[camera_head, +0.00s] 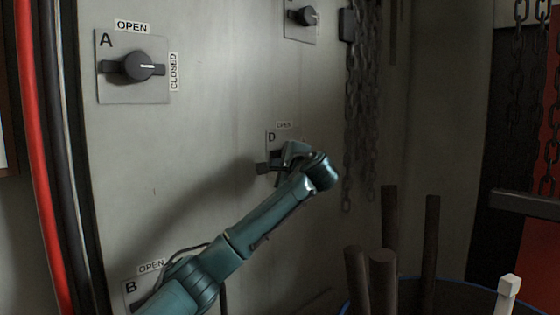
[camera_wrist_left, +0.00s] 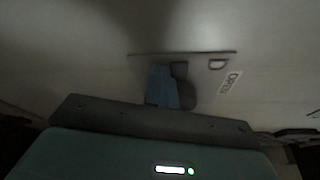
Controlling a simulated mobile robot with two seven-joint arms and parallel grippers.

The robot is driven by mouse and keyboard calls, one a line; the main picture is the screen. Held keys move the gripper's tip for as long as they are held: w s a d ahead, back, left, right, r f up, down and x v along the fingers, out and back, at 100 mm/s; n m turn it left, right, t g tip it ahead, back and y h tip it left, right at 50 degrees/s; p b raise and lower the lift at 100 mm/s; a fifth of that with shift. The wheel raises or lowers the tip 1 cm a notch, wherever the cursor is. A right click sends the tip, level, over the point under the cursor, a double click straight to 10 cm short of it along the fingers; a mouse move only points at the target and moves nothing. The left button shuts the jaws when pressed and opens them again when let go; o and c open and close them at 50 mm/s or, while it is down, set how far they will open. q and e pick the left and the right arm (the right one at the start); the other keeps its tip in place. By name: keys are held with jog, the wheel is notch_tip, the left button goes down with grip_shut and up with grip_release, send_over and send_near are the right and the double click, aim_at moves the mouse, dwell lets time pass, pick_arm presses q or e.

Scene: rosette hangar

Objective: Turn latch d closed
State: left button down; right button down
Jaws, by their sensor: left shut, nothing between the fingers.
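Latch D (camera_head: 263,168) is on the grey wall panel, on a small plate with a letter D and an OPEN label (camera_head: 284,125) above it. My left gripper (camera_head: 284,166) is at the latch, its fingers shut and empty, covering most of the knob. In the left wrist view, the latch D plate (camera_wrist_left: 217,64) shows with its dark round knob (camera_wrist_left: 190,92) beside my blue finger (camera_wrist_left: 163,88). I cannot tell whether the finger touches the knob, or which way its pointer faces. My right gripper is not in view.
Latch A (camera_head: 138,67) is at upper left, with its white mark toward CLOSED. Another latch (camera_head: 304,16) is at top centre. Latch B's plate (camera_head: 131,289) is partly behind my arm. Chains (camera_head: 360,110) hang right of latch D, and dark posts (camera_head: 383,275) stand at lower right.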

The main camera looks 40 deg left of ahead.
pick_arm(q)
jog(key=shift+r, duration=0.25)
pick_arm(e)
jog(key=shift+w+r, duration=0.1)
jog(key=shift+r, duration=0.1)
pick_arm(q)
jog(key=shift+r+m+p, duration=0.1)
jog(key=shift+m+p, duration=0.2)
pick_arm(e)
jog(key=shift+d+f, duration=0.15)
pick_arm(q)
jog(key=shift+a, duration=0.1)
